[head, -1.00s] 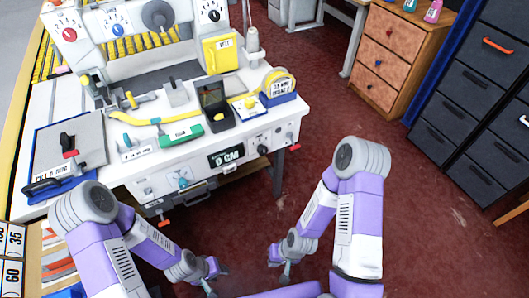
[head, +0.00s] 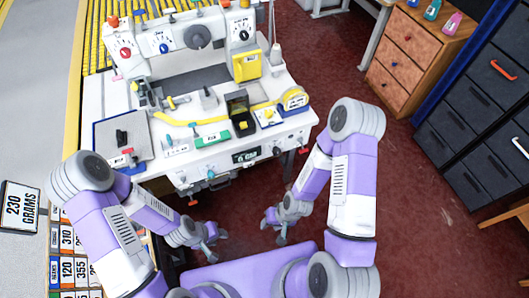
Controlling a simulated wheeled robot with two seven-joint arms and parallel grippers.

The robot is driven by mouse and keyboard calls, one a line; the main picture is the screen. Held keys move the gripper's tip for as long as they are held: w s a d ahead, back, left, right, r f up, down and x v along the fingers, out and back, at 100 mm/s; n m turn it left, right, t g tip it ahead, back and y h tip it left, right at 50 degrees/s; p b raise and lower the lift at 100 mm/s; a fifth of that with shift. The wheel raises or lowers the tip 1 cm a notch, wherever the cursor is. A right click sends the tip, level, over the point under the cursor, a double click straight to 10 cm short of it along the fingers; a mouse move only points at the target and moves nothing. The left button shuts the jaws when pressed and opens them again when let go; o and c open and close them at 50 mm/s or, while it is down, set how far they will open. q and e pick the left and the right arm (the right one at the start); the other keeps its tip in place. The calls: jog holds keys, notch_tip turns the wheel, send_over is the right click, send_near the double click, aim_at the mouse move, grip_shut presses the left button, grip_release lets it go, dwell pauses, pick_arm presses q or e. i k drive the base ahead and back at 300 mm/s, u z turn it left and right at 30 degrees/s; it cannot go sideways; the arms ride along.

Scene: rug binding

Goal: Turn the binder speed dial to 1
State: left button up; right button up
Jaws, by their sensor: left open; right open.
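The white binding machine (head: 220,160) stands ahead on the far side of my arms. Its upper panel carries a dial with a red knob (head: 125,52), a dial with a blue knob (head: 165,47) and a dial with a black knob (head: 243,35). The front face has a teal knob (head: 210,174). The labels are too small to tell which is the speed dial, and no setting is readable. My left gripper (head: 212,243) and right gripper (head: 273,230) are both open and empty, low in front of the machine and apart from it.
A yellow box (head: 247,66), a dark open bin (head: 240,122) and a tape roll (head: 293,99) sit on the machine's top. A wooden drawer unit (head: 398,60) and dark cabinets (head: 465,130) stand right. A "230 GRAMS" sign (head: 20,207) is at left. Red floor (head: 420,240) lies clear between.

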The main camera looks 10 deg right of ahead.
aim_at(276, 151)
jog(key=u, duration=0.9)
jog(key=i, duration=0.35)
jog(key=z, duration=1.3)
